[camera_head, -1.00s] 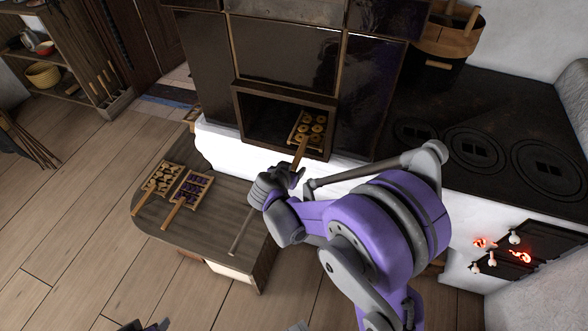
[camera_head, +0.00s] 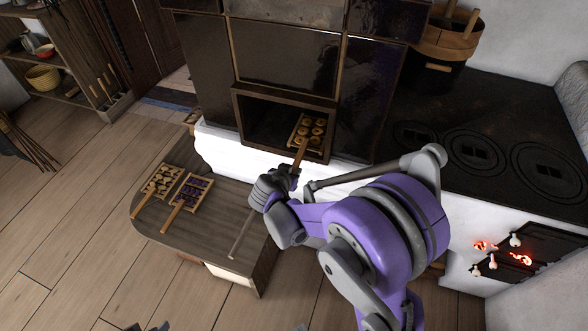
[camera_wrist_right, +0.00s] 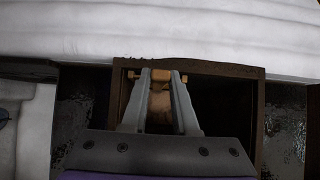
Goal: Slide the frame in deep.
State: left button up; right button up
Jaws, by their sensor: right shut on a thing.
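A wooden frame (camera_head: 308,130) with several ring-shaped slices sits at the right side of the dark oven opening (camera_head: 262,120). Its handle (camera_head: 300,156) sticks out over the white ledge toward me. My right gripper (camera_head: 287,177) is shut on this handle, just outside the opening. In the right wrist view the handle (camera_wrist_right: 160,100) lies between the two fingers (camera_wrist_right: 160,76). The frame's deeper end is in shadow. Dark tips (camera_head: 147,326) at the bottom edge may belong to my left gripper; too little shows to tell its state.
Two more filled frames, one with pale pieces (camera_head: 163,181) and one with purple pieces (camera_head: 191,192), lie on the wooden bench (camera_head: 215,225). A thin rod (camera_head: 240,238) lies on its right part. The stove top (camera_head: 475,120) and glowing firebox (camera_head: 505,255) are at right.

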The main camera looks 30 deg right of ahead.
aim_at(303, 147)
grip_shut()
jog(key=shift+w+d, duration=1.65)
jog(key=shift+d, duration=0.25)
jog(key=shift+w+d, duration=1.6)
jog(key=shift+d, duration=0.3)
jog(key=o, duration=0.9)
grip_release()
jog(key=v, duration=1.1)
